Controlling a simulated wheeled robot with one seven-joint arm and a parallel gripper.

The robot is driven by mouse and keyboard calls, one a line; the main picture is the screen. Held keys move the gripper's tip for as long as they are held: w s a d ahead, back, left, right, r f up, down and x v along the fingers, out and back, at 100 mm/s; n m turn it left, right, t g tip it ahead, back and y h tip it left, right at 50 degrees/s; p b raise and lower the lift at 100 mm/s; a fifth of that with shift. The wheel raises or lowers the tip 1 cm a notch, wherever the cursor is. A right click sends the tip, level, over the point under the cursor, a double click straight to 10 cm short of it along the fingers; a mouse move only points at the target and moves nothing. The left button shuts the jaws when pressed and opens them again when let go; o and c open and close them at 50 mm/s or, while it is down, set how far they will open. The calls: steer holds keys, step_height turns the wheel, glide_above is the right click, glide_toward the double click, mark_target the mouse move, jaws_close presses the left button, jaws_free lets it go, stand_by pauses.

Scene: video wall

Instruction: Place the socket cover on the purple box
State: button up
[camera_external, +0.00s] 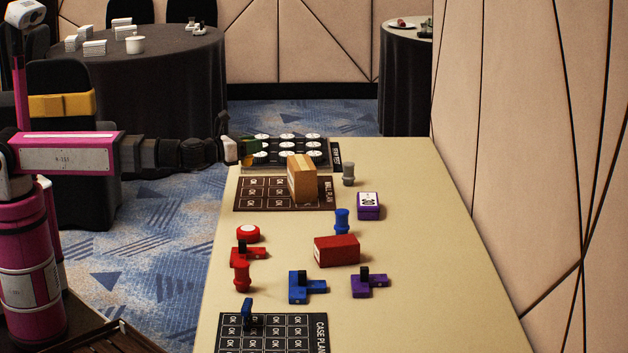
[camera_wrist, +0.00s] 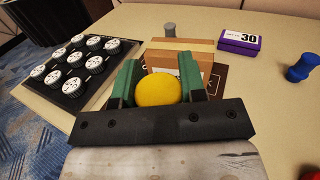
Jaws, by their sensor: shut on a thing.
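My gripper (camera_external: 246,150) is at the far left edge of the table, by the tray of round black-and-white pieces. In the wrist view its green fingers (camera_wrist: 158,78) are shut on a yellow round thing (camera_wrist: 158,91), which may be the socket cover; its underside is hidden. The purple box (camera_external: 368,206) lies flat at the right of the table, well away from my gripper. It has a white label on top, and nothing rests on it.
A tan block (camera_external: 302,178) stands on a dark plan mat (camera_external: 255,203), between my gripper and the purple box. A grey peg (camera_external: 348,175) and a blue peg (camera_external: 342,221) stand near the box. A red box (camera_external: 337,250) and several coloured pieces lie nearer. The table's right side is clear.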

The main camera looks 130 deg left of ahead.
steer(key=w+a+r, duration=0.2)
steer(key=w+a, duration=0.7)
steer(key=a, duration=0.1)
steer(key=w+a+r, duration=0.2)
steer(key=w+a, duration=0.7)
steer(key=a, duration=0.1)
glide_above(373, 198)
step_height(373, 198, down, 7)
steer(key=shift+g, duration=0.3)
steer(key=shift+f, duration=2)
steer(key=shift+w+f, duration=0.1)
steer(key=o, duration=0.9)
steer(key=v, duration=1.2)
